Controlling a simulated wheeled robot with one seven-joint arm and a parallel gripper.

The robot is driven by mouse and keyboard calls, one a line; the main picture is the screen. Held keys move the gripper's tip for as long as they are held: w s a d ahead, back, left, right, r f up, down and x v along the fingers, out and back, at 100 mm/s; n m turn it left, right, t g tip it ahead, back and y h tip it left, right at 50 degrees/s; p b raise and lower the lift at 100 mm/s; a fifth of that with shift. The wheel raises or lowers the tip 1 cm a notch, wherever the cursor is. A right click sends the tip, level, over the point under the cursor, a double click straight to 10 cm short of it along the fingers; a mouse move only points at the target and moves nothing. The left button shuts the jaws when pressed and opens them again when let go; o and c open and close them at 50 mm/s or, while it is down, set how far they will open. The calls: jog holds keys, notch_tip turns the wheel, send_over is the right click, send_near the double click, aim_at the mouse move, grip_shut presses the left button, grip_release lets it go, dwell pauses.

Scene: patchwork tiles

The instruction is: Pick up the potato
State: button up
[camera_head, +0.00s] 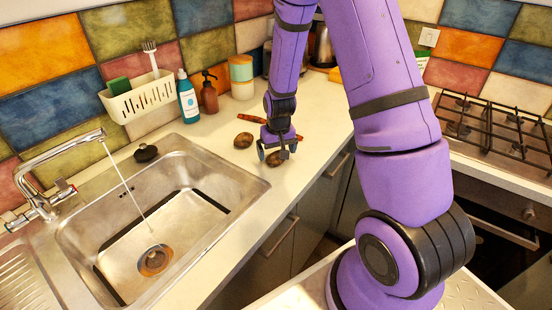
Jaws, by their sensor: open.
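One brown potato-like lump (243,140) lies on the light counter to the right of the sink. A second brown lump (273,159) lies nearer the counter's front edge. My gripper (277,152) points down at this second lump, with its dark fingers apart on either side of it. The fingers partly cover the lump, and I cannot tell whether they touch it. The two lumps look alike, small and rounded.
A reddish-brown long item (250,118) lies behind my gripper, partly hidden. A steel sink (215,160) with running water from the tap (70,160) is at left. Bottles (188,97) and jars (241,75) stand along the wall. A gas hob (490,125) is at right.

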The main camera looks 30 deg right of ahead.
jog(key=shift+w+f, duration=0.2)
jog(key=shift+f, duration=1.15)
jog(key=c, duration=0.9)
jog(key=shift+r, duration=0.1)
